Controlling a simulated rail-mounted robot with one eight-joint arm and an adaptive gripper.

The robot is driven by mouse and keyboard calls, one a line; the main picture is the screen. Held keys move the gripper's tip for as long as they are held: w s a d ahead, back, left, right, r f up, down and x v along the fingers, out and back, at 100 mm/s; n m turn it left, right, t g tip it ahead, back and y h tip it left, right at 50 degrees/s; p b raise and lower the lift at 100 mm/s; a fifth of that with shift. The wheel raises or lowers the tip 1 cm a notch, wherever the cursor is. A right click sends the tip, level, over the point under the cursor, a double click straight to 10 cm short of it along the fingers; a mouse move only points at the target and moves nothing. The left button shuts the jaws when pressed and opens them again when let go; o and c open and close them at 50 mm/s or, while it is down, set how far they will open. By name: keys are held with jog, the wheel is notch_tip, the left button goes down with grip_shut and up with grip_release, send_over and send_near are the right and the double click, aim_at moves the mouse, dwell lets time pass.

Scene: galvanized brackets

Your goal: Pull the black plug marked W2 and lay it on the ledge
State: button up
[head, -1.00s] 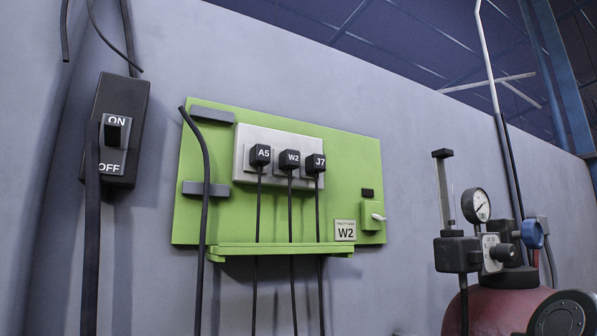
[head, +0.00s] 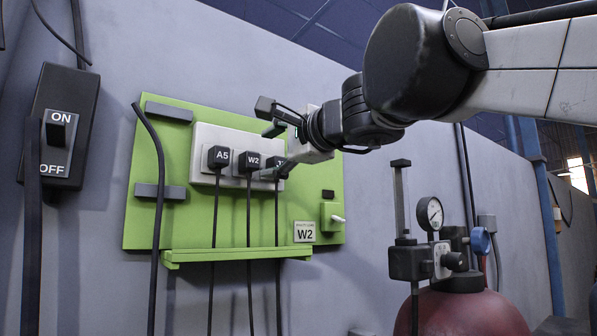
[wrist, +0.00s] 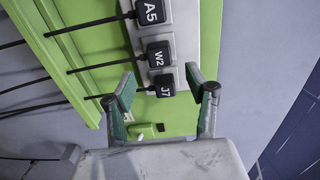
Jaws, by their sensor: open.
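The black plug marked W2 (head: 250,163) sits in the pale socket block (head: 203,140) on the green panel, between the plug marked A5 (head: 218,157) and the plug marked J7 (head: 279,168). Cords hang down from all three. The green ledge (head: 236,254) below the plugs is bare on top. My gripper (head: 269,152) is open at the right end of the block and partly hides J7. In the wrist view its fingers (wrist: 158,88) are spread on either side of J7 (wrist: 166,85), with W2 (wrist: 159,54) just beyond. I cannot tell whether a finger touches anything.
An ON/OFF switch (head: 58,130) and a loose black cable (head: 158,200) are at left. A red tank (head: 459,312) with a gauge stands at lower right.

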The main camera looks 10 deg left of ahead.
aim_at(254, 160)
dwell(0.3)
jog(key=shift+p+x, duration=0.7)
jog(key=shift+x, duration=3.8)
jog(key=shift+f, duration=0.1)
jog(key=shift+p, duration=0.4)
jog(key=shift+c, duration=0.5)
grip_shut()
jog(key=shift+s+d, duration=0.1)
jog(key=shift+d, duration=0.05)
jog(key=shift+v, duration=2.85)
